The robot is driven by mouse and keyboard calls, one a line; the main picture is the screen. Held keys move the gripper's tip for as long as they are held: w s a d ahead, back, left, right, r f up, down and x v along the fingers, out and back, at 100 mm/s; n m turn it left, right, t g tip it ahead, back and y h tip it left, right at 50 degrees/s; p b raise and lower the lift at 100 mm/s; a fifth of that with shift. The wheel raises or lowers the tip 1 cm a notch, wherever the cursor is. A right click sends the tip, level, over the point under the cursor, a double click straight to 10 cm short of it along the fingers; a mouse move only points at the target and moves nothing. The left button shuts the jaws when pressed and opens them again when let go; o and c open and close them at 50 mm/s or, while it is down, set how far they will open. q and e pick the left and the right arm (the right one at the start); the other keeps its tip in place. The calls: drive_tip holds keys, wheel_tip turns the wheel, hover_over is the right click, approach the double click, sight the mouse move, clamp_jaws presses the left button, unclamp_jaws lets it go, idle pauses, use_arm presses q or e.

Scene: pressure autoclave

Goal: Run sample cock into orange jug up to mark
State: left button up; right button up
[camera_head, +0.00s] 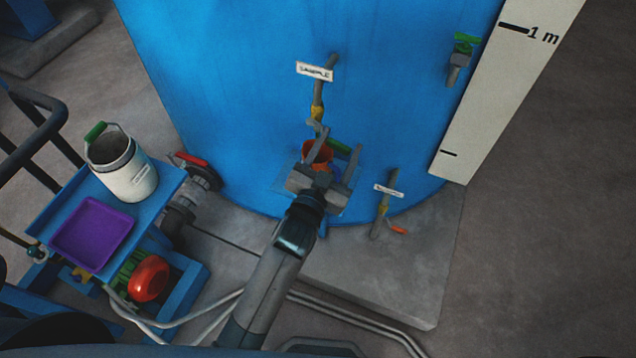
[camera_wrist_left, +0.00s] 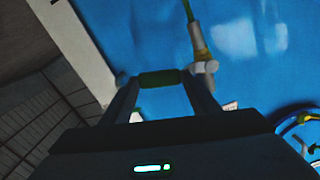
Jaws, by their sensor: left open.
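The sample cock (camera_head: 317,111), a grey pipe with a yellow fitting and a "SAMPLE" label (camera_head: 314,71), comes out of the blue tank. The orange jug (camera_head: 317,152) is just below its outlet, partly hidden by my left gripper (camera_head: 336,157). A green grip (camera_head: 339,146) shows beside the jug, between my fingers. In the left wrist view my left gripper (camera_wrist_left: 160,88) is open, with the green grip (camera_wrist_left: 160,78) spanning the gap near its fingertips. I cannot tell whether they touch. The yellow cock (camera_wrist_left: 201,49) shows beyond. The jug's mark and level are not visible.
A blue cart at the left holds a white bucket (camera_head: 137,178) and a purple tray (camera_head: 92,234). A red-handled valve (camera_head: 192,159) is left of the jug. A labelled lower cock (camera_head: 383,208) with an orange handle is to the right. Concrete floor at the right is clear.

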use_arm(q)
drive_tip(key=b+v, duration=0.4)
drive_tip(key=v, duration=1.2)
drive_tip(key=shift+s+b, duration=0.3)
drive_tip(key=shift+a, duration=0.1)
idle(6.0)
